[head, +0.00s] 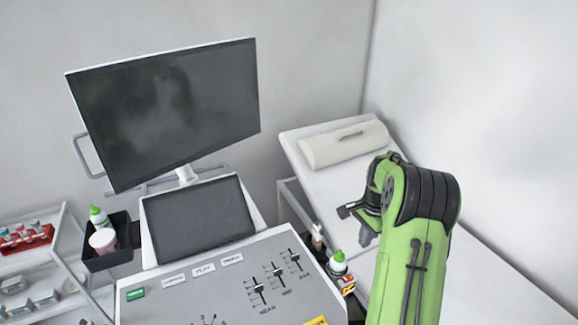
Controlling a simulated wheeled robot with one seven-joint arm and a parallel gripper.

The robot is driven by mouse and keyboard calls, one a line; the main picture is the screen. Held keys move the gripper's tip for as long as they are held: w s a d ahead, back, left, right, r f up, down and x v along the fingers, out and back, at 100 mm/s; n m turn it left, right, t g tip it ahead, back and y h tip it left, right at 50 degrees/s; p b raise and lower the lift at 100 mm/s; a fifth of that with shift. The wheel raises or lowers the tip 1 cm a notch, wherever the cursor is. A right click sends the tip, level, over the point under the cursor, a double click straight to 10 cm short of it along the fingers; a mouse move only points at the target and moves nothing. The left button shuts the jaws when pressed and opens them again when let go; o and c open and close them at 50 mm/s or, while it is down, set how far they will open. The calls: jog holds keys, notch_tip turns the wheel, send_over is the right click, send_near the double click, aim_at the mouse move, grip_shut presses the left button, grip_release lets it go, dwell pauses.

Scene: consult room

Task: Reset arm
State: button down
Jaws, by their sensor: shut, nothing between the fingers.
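My green and black arm rises at the right of the head view, bent at its top joint. My gripper (346,211) shows as a small dark part at the left of the bend, pointing left. It is shut with nothing between its fingers. It appears in front of the white exam bed (350,185) and touches nothing that I can see. Part of the gripper is hidden behind the arm's links.
A console with sliders (225,290), a tablet screen (200,217) and a large monitor (165,110) stand left of my arm. A green-capped bottle (338,265) is close to my arm. A black bin (108,257) and a shelf cart (45,262) are at left.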

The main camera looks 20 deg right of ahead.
jog(key=s+a+r+n+t+h, duration=0.1)
jog(key=s+a+r+n, duration=0.25)
jog(key=a+r, duration=0.45)
jog(key=s+a+r+n+t+h, duration=0.1)
jog(key=s+a+r+n, duration=0.1)
jog(key=a+r+n, duration=0.5)
jog(key=s+a+r+n+t+y, duration=0.1)
jog(key=s+a+r+n+t, duration=0.1)
jog(key=s+a+n, duration=0.5)
jog(key=s+a+t, duration=0.1)
jog(key=s+a, duration=0.4)
jog(key=s, duration=0.2)
jog(key=shift+s+t, duration=0.3)
